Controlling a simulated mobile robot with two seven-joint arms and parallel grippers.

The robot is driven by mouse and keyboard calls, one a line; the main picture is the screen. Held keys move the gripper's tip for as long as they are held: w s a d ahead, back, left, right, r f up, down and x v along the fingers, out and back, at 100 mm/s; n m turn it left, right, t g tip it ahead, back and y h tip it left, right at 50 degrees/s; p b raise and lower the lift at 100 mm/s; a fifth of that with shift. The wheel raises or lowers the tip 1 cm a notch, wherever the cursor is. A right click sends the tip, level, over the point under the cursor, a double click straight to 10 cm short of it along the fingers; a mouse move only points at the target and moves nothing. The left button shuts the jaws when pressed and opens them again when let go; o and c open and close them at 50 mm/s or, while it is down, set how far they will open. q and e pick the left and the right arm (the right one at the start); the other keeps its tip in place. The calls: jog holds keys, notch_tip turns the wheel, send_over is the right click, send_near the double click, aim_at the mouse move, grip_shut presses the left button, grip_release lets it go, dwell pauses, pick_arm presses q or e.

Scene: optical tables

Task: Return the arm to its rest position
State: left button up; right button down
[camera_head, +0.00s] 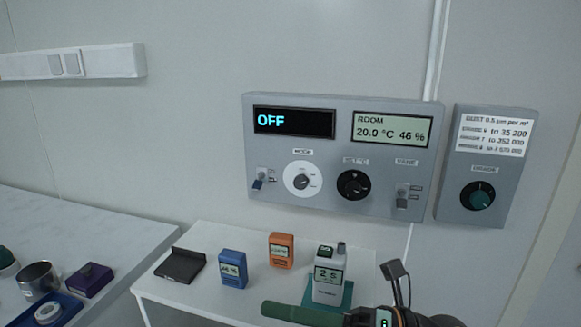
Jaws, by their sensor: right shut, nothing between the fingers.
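My right gripper (283,312) is low in the head view, in front of the small white table (205,292). My left gripper is out of view.
A wall panel (270,187) reads OFF and ROOM 20.0 °C, 46 %. A grey dust box (505,160) hangs to its right. A black stand (180,266), blue meter (233,268) and orange meter (281,250) stand on the table. Another table (90,225) is left.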

jog(key=w+d+f+m+t+h, duration=0.35)
jog(key=f+m+t, duration=0.2)
jog(key=m, duration=0.45)
jog(key=w+d+f+m+t+h+p, duration=0.1)
jog(key=w+d+f+m+t+h, duration=0.1)
jog(key=d+f+m+t+h, duration=0.5)
jog(key=w+d+f+m+t+h, duration=0.15)
jog(key=f+m+t, duration=0.25)
jog(key=m, duration=0.8)
jog(key=s+d+f+m+g+h, duration=0.2)
jog(key=s+f, duration=0.6)
jog(key=f, duration=0.4)
jog(key=s+d+f+m+g+h, duration=0.3)
jog(key=s+f+m+g, duration=0.4)
jog(key=f, duration=0.6)
jog(key=shift+s+d+m+h+p, duration=0.25)
jog(key=shift+s+m+h+p, duration=0.2)
jog(key=shift+s+m, duration=0.3)
jog(key=shift+w+r, duration=0.1)
jog(key=shift+w, duration=0.05)
